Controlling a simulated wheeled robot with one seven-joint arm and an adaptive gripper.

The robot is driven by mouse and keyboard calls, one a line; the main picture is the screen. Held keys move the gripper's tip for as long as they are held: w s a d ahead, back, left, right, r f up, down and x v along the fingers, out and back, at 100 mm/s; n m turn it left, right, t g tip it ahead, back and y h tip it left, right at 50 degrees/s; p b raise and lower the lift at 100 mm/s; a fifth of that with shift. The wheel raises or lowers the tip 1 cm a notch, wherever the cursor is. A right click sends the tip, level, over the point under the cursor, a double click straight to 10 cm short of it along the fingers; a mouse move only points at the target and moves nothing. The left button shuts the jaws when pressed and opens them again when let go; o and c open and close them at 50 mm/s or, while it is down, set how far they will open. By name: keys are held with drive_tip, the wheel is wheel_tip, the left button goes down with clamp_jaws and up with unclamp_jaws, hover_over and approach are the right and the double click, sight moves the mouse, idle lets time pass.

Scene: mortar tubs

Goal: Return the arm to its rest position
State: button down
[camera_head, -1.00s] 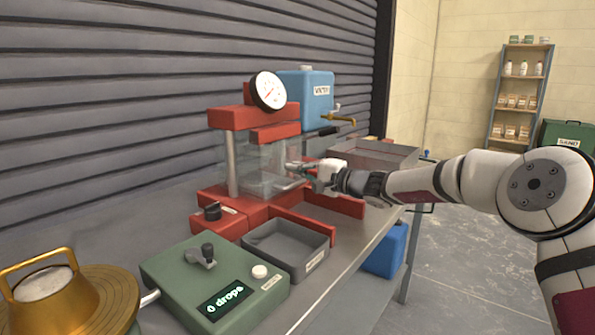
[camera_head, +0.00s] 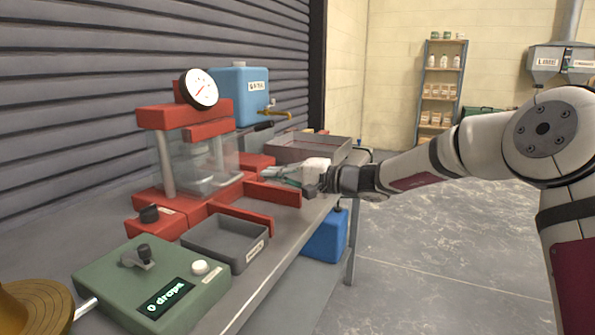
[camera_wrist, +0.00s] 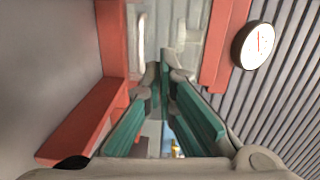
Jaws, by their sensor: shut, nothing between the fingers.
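My gripper (camera_head: 278,172) is at the end of my outstretched arm, over the bench beside the red press (camera_head: 185,120). It is shut with nothing held. In the wrist view the fingers of my gripper (camera_wrist: 165,65) come together, with teal pads along their inner sides. The press has a clear guard, a round white gauge (camera_head: 199,89) and red rails at its front. My gripper is in front of the clear guard, above the rear end of the rails. I cannot tell whether it touches anything.
A grey tray (camera_head: 262,247) and a green box reading "0 drops" (camera_head: 150,285) stand near. A blue water tank (camera_head: 238,95) and a larger grey tray (camera_head: 330,143) are behind. A blue container (camera_head: 325,237) is below the bench edge. The floor at right is clear.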

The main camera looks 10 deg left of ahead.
drive_tip(key=s+d+n+g+h, duration=0.2)
drive_tip(key=s+d+n+h, duration=0.1)
drive_tip(key=s, duration=0.8)
drive_tip(key=s+d+n+g+h, duration=0.2)
drive_tip(key=s+d+h, duration=0.15)
drive_tip(key=s, duration=0.75)
drive_tip(key=s+d+f+m+h, duration=0.1)
drive_tip(key=s+d+f+h, duration=0.15)
drive_tip(key=s+d, duration=0.7)
drive_tip(key=s+d+f+m+h, duration=0.1)
drive_tip(key=s+d+h, duration=0.3)
drive_tip(key=s+d, duration=0.55)
drive_tip(key=s+d+f+h, duration=0.2)
drive_tip(key=s+d+h, duration=0.2)
drive_tip(key=s+d, duration=0.5)
wheel_tip(320, 180, up, 23)
drive_tip(key=s+a+t+p, duration=0.1)
drive_tip(key=a+t+p, duration=0.1)
drive_tip(key=p, duration=1.9)
drive_tip(key=shift+s+a+r+t+p, duration=0.15)
drive_tip(key=shift+s+t+p, duration=0.25)
drive_tip(key=shift+t, duration=0.3)
